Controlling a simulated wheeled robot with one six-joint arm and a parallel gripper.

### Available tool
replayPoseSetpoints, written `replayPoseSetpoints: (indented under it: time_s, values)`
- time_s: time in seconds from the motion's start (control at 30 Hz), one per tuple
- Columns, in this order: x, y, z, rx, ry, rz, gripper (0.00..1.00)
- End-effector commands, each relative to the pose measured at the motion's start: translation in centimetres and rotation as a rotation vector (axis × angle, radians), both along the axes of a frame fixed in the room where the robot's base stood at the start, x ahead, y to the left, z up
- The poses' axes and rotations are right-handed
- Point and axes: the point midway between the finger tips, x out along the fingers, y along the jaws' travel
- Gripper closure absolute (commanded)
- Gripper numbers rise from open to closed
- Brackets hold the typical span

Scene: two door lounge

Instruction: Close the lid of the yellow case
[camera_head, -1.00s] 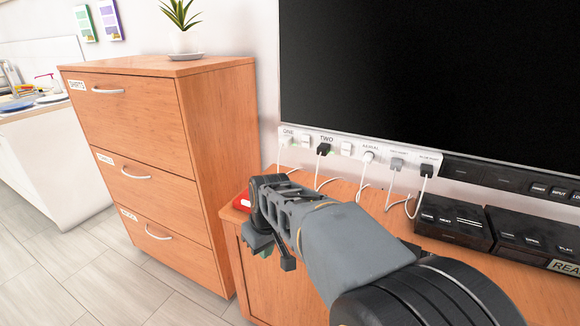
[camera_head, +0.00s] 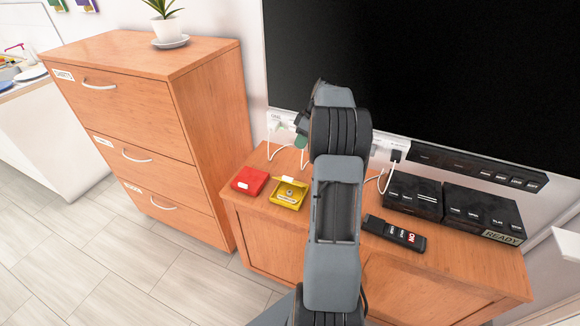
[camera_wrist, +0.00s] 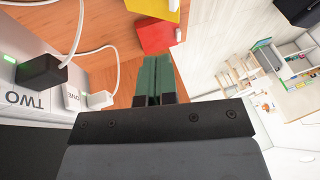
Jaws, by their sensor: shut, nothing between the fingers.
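The yellow case (camera_head: 286,200) sits on the wooden cabinet top, just right of the red case. Its lid (camera_head: 294,182) stands raised along the back edge, and the inside shows. Only a corner of the yellow case (camera_wrist: 150,8) shows at the top of the wrist view. My gripper (camera_head: 301,141) is above and behind the yellow case, near the wall socket strip, apart from the case. In the wrist view its green fingers (camera_wrist: 153,72) are together with nothing between them.
The red case (camera_head: 250,181) is close beside the yellow one and looks shut. Plugs and white cables (camera_head: 384,182) run along the wall below the black screen (camera_head: 420,70). A remote (camera_head: 395,234) and black boxes (camera_head: 450,208) stand to the right. A tall drawer unit (camera_head: 205,125) is left.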

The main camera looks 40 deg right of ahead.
Motion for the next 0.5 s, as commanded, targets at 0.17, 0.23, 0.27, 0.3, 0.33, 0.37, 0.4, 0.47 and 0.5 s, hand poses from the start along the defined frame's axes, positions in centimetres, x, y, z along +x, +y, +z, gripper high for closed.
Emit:
replayPoseSetpoints:
  time_s: [0.17, 0.23, 0.27, 0.3, 0.33, 0.37, 0.4, 0.47, 0.5]
  values:
    - [0.5, 1.4, -3.3, 0.002, 0.003, 0.000, 1.00]
    - [0.6, 2.0, -4.5, 0.002, 0.004, 0.001, 1.00]
    - [0.7, 2.1, -5.0, 0.001, 0.003, 0.001, 1.00]
    - [0.8, 2.4, -5.6, 0.002, 0.004, 0.001, 1.00]
    - [0.9, 2.6, -6.0, 0.001, 0.003, 0.000, 1.00]
    - [0.9, 2.7, -6.5, 0.001, 0.003, 0.000, 1.00]
    - [0.7, 3.1, -6.8, 0.001, 0.003, 0.000, 1.00]
    - [0.4, 3.6, -7.4, 0.001, 0.002, 0.000, 1.00]
    - [0.2, 3.8, -7.7, 0.001, 0.002, -0.001, 1.00]
